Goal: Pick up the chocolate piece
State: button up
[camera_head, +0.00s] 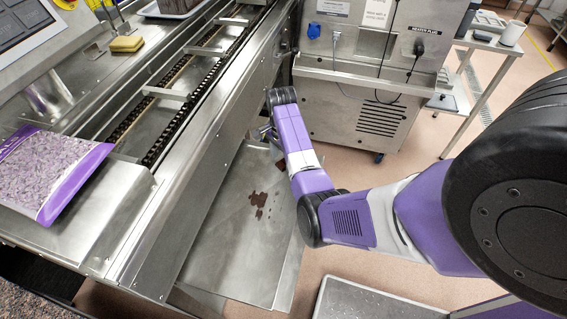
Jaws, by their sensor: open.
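Flat dark brown patches (258,203) that look like chocolate lie on the sloping metal sheet below the line. I cannot tell whether they are loose pieces or a smear. Another bit of dark brown (281,164) shows at the left edge of my forearm, mostly hidden by it. My gripper (264,134) is small in view at the far end of my arm, beyond and above the patches, close to the side of the line. It is open, and its fingertips are partly hidden by my wrist. I see nothing between them.
The metal line with its chain conveyor (178,90) runs along the left. A steel cabinet (345,112) stands behind my gripper. A grey tray (365,303) is at the bottom.

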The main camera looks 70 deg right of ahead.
jog(key=shift+f, duration=0.65)
grip_shut()
jog(key=shift+r, duration=0.15)
notch_tip(320, 180, up, 11)
notch_tip(320, 180, up, 9)
jog(key=p, duration=0.7)
send_over(282, 163)
jog(key=shift+a, duration=0.15)
